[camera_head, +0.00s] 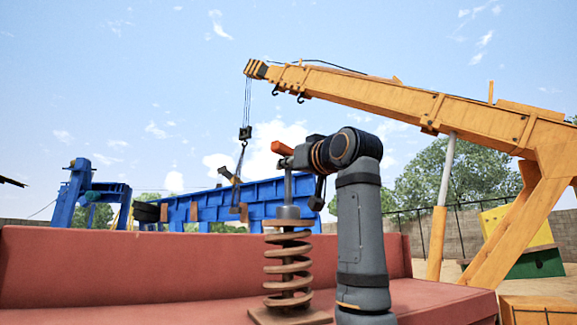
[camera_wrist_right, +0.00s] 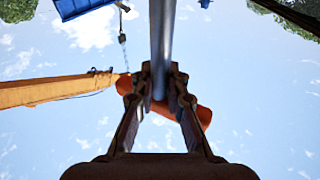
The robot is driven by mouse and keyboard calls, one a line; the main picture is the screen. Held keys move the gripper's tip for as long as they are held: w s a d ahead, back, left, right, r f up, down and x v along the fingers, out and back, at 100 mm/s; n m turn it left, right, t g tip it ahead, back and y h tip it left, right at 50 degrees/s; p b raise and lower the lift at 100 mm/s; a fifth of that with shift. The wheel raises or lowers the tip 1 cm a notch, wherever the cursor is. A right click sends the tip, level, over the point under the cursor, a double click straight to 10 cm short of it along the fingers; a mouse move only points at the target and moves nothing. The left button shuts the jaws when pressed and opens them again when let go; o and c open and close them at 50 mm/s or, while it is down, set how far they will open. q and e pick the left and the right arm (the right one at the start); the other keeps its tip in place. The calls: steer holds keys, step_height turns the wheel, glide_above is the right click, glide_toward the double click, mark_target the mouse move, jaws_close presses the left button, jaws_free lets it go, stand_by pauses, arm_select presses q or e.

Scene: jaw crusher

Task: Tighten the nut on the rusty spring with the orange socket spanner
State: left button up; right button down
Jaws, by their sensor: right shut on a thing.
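The rusty coil spring (camera_head: 288,268) stands upright on a square base plate on the red beam. A grey collar or cap sits on its top; I cannot make out the nut itself. The orange socket spanner (camera_head: 281,148) stands upright over the spring, its grey shaft reaching down to the top of the spring. My right gripper (camera_head: 291,160) is shut on the spanner near its orange handle. In the right wrist view the gripper's fingers (camera_wrist_right: 162,88) close around the grey shaft, with the orange handle (camera_wrist_right: 197,113) crossing behind them. My left gripper is not in view.
The red beam (camera_head: 120,275) spans the foreground. A yellow crane boom (camera_head: 400,98) reaches over from the right, with a hook block (camera_head: 245,132) hanging behind the spanner. A blue steel frame (camera_head: 270,195) stands behind. The air left of the spring is clear.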

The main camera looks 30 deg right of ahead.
steer(key=shift+a, duration=0.1)
stand_by(0.3)
steer(key=m+h, duration=0.1)
steer(key=h, duration=0.1)
steer(key=m+h, duration=0.2)
steer(key=h, duration=0.1)
steer(key=shift+a+g+p, duration=0.15)
steer(key=shift+g+p, duration=0.15)
steer(key=shift+p, duration=0.1)
steer(key=shift+m+g+h, duration=0.3)
steer(key=shift+m+h, duration=0.3)
steer(key=shift+h, duration=0.5)
steer(key=shift+m+g+h+p, duration=0.4)
steer(key=shift+m+h+p, duration=0.1)
steer(key=shift+h, duration=0.4)
steer(key=shift+m+g+h, duration=0.3)
steer(key=shift+m+h, duration=0.2)
steer(key=shift+h, duration=0.1)
steer(key=shift+m+g+h+p, duration=1)
steer(key=shift+h+p, duration=0.2)
steer(key=shift+h, duration=0.3)
steer(key=shift+d+n+y, duration=0.2)
steer(key=shift+n+y, duration=0.1)
